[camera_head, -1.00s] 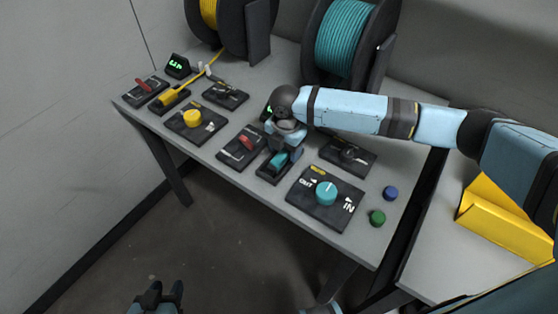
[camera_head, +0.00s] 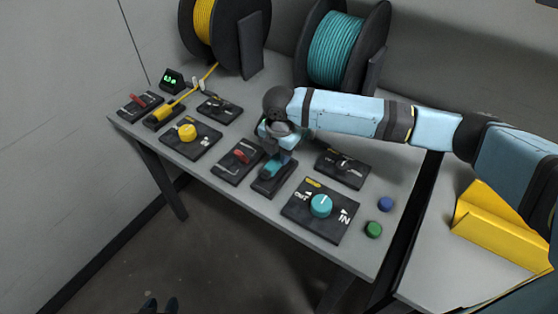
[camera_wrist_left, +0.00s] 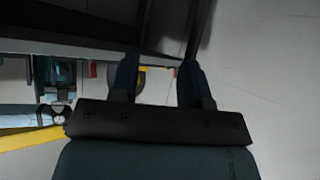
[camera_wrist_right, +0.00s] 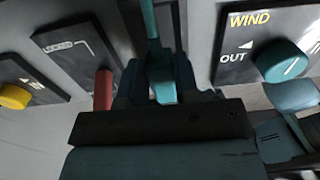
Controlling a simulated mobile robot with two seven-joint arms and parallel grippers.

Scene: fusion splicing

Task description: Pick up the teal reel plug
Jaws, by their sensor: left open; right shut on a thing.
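The teal reel plug (camera_head: 270,168) is at a small black holder (camera_head: 268,186) near the table's front edge. My right gripper (camera_head: 280,160) reaches down over it, its fingers shut on the plug. In the right wrist view the plug (camera_wrist_right: 162,85) lies between the two fingers, with a teal cable running up from it. I cannot tell whether the plug still touches the holder. My left gripper (camera_head: 161,305) shows only its fingertips at the bottom edge of the head view. In the left wrist view its fingers (camera_wrist_left: 158,78) are apart with nothing between them.
A red-lever switch (camera_head: 239,156) stands just left of the holder, and a panel with a teal knob (camera_head: 320,205) just right. Teal (camera_head: 337,48) and yellow (camera_head: 204,20) reels stand behind.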

